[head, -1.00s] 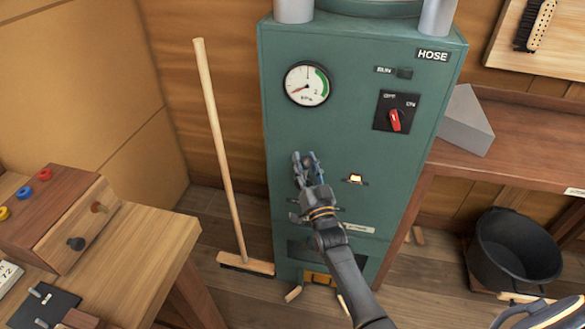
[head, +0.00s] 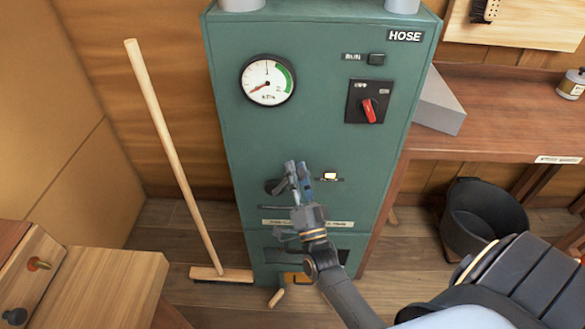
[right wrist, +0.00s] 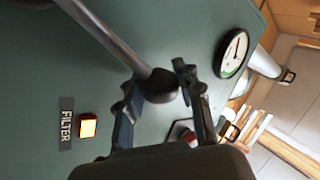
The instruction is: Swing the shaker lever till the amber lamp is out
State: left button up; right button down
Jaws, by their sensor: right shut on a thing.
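The shaker lever, a dark rod with a round black knob, shows in the right wrist view (right wrist: 112,42). My right gripper (head: 298,176) is in front of the green cabinet (head: 232,140). In the right wrist view its two fingers (right wrist: 158,92) are shut on the knob, one on each side. In the head view the gripper covers much of the lever. The amber lamp (head: 330,174) is lit, just right of the gripper; it also glows in the right wrist view (right wrist: 88,126) beside the FILTER label (right wrist: 66,124). My left gripper is out of view.
The dial gauge (head: 267,80) has its needle low, outside the green band. A red rotary switch (head: 370,110) is at the upper right. A broom (head: 175,150) leans left of the cabinet; a black bucket (head: 482,217) stands to the right.

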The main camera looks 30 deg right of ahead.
jog(key=c, duration=1)
grip_release()
jog(key=shift+s+f, duration=0.15)
jog(key=shift+f, duration=0.15)
jog(key=shift+c, duration=0.2)
jog(key=shift+o, duration=0.9)
jog(key=shift+r, duration=0.15)
jog(key=v, duration=1.2)
